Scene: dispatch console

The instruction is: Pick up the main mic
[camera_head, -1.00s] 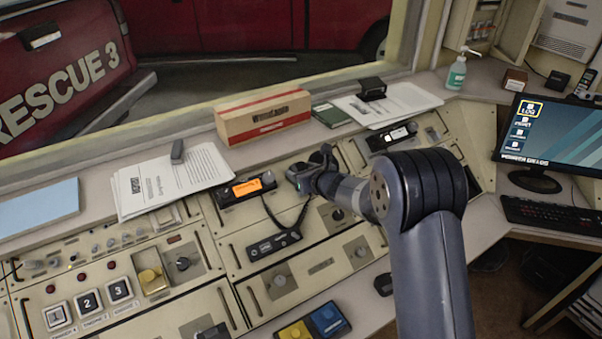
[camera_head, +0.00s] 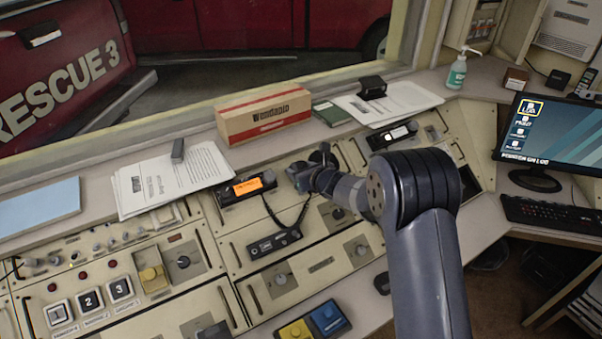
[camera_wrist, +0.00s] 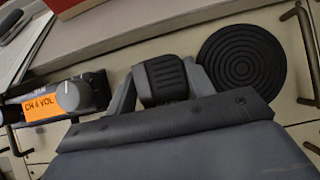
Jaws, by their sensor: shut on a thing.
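My gripper (camera_head: 312,172) is low over the back of the sloped console, right of a black radio unit (camera_head: 247,188) with an orange display. In the wrist view its fingers (camera_wrist: 162,88) are shut on a dark, ribbed block (camera_wrist: 166,76), which I take to be the main mic. The lower part of the block is hidden behind my gripper. The radio unit also shows in the wrist view (camera_wrist: 55,100), left of the fingers, with a grey knob. Whether the block touches the console cannot be told.
A round black ribbed disc (camera_wrist: 241,58) is close right of the fingers. A red-and-tan box (camera_head: 264,115) and papers (camera_head: 172,180) lie on the ledge behind.

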